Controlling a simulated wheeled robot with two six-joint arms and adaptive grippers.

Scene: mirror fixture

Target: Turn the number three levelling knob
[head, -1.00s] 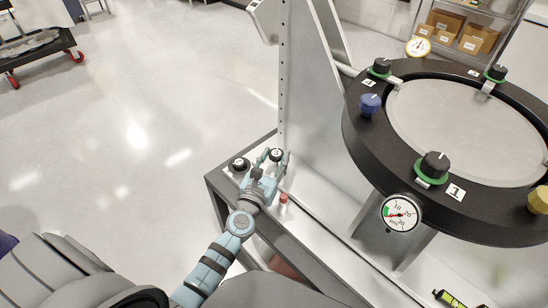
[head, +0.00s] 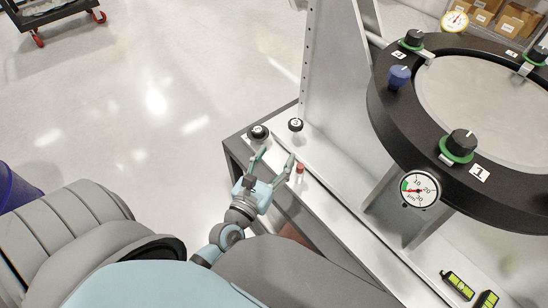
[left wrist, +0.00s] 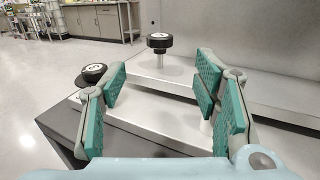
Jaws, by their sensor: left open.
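Two black knobs with white numbered caps stand at the far end of the bench, a left knob (head: 258,132) and a right knob (head: 296,125). Their numerals are too small to read surely. My left gripper (head: 276,154) is open and empty, on the near side of both knobs, touching neither. In the left wrist view the right knob (left wrist: 160,41) stands upright on a bare metal screw, beyond the gap between the fingers (left wrist: 160,92). The left knob (left wrist: 93,73) sits lower, partly hidden by the left finger. My right gripper is out of view.
A small red-topped post (head: 300,169) stands close to the right finger. A grey upright plate (head: 335,80) rises behind the knobs. The black mirror ring (head: 385,118), with more knobs and a dial gauge (head: 420,190), overhangs the bench at right. Clear floor lies left.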

